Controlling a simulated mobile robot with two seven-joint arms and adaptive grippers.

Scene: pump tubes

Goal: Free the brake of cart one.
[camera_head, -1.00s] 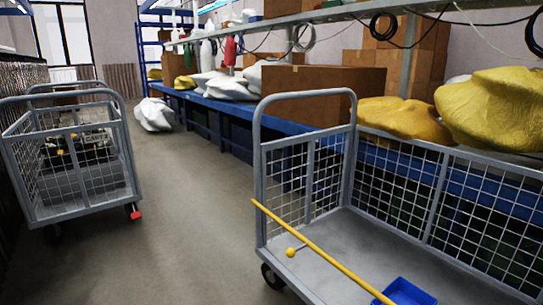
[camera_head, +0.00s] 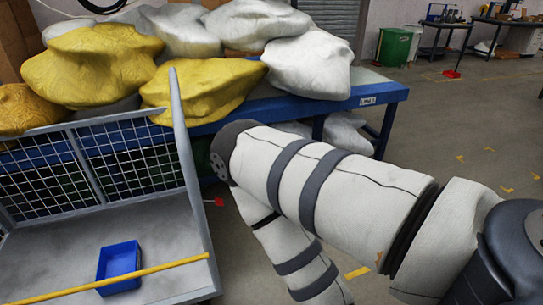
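A grey mesh-sided cart (camera_head: 75,235) stands at the left, cut off by the frame edges. No cart number is readable on it. A small red piece (camera_head: 218,202) shows just right of the cart's right end, close to my arm; it may be a brake pedal, but I cannot tell. The cart's wheels are out of view. My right arm comes in from the right, bends at the middle and runs down past the bottom edge, so its gripper is out of view. My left gripper is out of view too.
A blue bin (camera_head: 119,267) and a yellow bar (camera_head: 160,268) are at the cart. Behind it, a blue-edged table (camera_head: 384,93) bears yellow and white sacks (camera_head: 309,69). A green bin (camera_head: 394,46) stands at the back. The floor (camera_head: 450,130) at the right is open.

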